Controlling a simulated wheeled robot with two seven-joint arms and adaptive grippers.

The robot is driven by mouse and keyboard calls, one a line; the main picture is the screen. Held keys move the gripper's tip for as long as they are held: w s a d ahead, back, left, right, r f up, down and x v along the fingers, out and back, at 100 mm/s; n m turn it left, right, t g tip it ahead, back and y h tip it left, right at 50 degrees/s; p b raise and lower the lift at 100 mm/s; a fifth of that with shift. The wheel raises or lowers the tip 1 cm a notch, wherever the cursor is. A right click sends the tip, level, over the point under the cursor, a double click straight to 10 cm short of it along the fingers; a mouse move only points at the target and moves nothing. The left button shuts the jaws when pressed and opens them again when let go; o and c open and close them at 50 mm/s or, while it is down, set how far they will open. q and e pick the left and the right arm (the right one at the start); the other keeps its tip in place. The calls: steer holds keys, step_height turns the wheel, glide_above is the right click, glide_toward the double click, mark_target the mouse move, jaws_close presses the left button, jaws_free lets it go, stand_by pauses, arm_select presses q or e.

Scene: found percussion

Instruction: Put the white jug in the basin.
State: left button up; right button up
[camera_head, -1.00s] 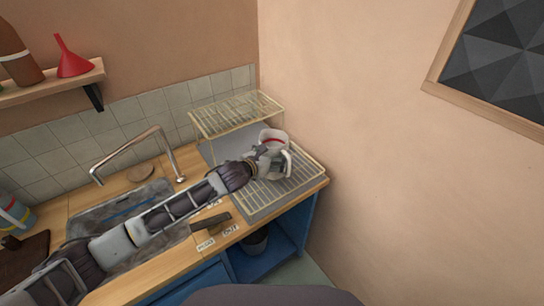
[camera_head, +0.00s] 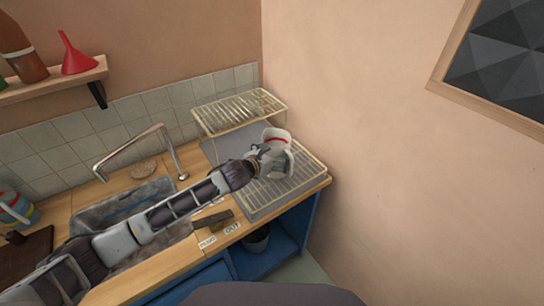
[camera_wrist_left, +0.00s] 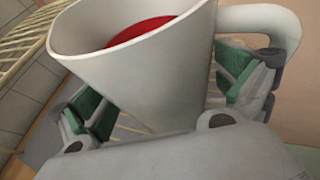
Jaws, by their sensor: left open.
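The white jug (camera_head: 277,134), with red showing inside its mouth, is at the dish rack (camera_head: 258,195) on the right end of the counter. My left gripper (camera_head: 264,156) reaches it from the left. In the left wrist view the jug (camera_wrist_left: 150,75) fills the middle, its handle to the right. The green-padded fingers of the left gripper (camera_wrist_left: 168,98) stand open on either side of the jug. Whether a pad touches it I cannot tell. The jug's base is hidden. The basin (camera_head: 92,214) is at left, partly covered by my left arm. My right gripper is out of view.
A tap (camera_head: 170,150) arches behind the basin. A raised wire shelf (camera_head: 240,112) stands at the rack's back. A dark block (camera_head: 213,219) lies on the front counter edge. A striped container (camera_head: 15,210) and dark board (camera_head: 25,255) are at far left. A wall closes the right.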

arm_select(q)
steer(key=shift+s+r, duration=0.1)
steer(key=shift+r, duration=0.05)
steer(key=v, duration=1.2)
steer(key=shift+b, duration=0.3)
stand_by(0.5)
